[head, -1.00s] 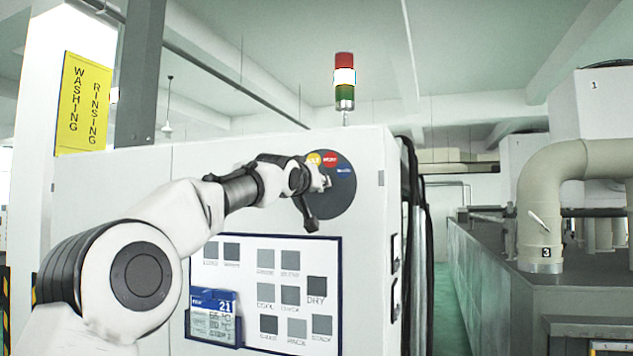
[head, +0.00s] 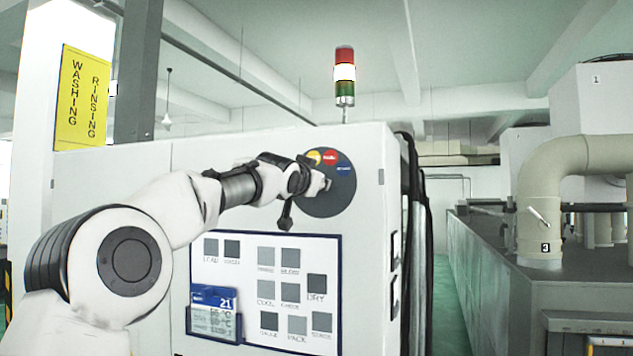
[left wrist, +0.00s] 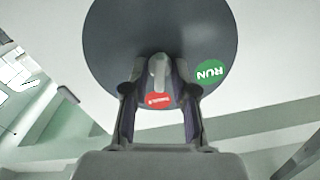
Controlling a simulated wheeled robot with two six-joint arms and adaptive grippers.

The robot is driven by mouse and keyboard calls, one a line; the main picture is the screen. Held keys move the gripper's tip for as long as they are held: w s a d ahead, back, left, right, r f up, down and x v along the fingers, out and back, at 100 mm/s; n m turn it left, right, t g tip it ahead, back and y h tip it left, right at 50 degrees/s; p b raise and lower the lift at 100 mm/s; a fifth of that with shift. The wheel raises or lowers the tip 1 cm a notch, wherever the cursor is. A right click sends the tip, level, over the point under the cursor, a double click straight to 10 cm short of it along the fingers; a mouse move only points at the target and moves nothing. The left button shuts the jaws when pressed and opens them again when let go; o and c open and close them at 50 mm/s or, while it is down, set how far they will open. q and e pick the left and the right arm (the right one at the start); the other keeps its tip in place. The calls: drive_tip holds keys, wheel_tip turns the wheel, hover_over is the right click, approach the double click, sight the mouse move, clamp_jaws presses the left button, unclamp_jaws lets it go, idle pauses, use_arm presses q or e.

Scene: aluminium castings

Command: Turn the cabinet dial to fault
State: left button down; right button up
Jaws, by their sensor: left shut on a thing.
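The dial is a dark grey disc (head: 338,203) at the upper right of the white cabinet front. Yellow, red and blue spots show along its top edge in the head view. A light grey knob (left wrist: 158,67) stands at the disc's middle, one end near the red spot. My left gripper (head: 320,183) is shut on the knob, its fingers on both sides in the left wrist view (left wrist: 158,78). My right gripper is not in view.
A blue-framed panel of grey squares (head: 292,255) and a blue card holder (head: 213,312) are below the dial. A signal tower (head: 345,75) stands above the cabinet. Black hoses (head: 415,220) run down the cabinet's right side, beside an open green aisle (head: 443,300).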

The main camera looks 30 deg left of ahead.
use_arm(q)
drive_tip(key=shift+r, duration=0.15)
drive_tip(key=c, duration=1.2)
unclamp_jaws()
drive_tip(key=shift+w, duration=0.1)
